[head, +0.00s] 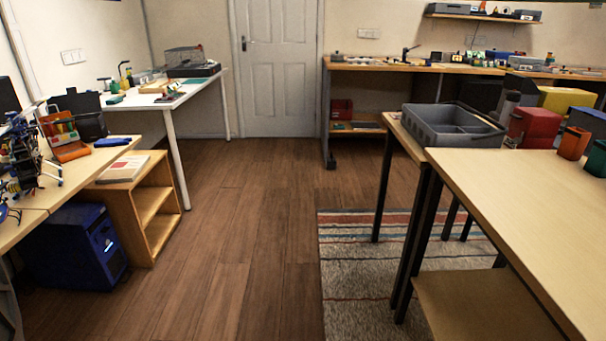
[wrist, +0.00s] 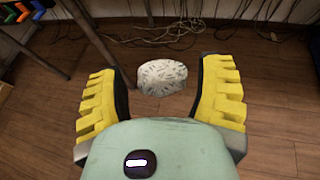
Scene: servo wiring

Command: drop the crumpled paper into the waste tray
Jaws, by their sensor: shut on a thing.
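In the wrist view the crumpled paper (wrist: 162,78), a pale rounded lump with dark specks, sits between the yellow fingertips of my gripper (wrist: 160,82). My gripper is shut on it, though narrow gaps seem to show at its sides. Wooden floor lies behind and below it. My gripper and the paper do not show in the head view. A grey open tray with compartments (head: 424,126) stands on the table at the right in the head view. I cannot tell whether it is the waste tray.
In the head view a bare wooden table (head: 520,185) fills the right front, with red (head: 533,124) and orange (head: 574,135) containers behind. A cluttered desk (head: 82,168) is at the left. The middle floor is clear. Loose cables (wrist: 150,35) lie ahead in the wrist view.

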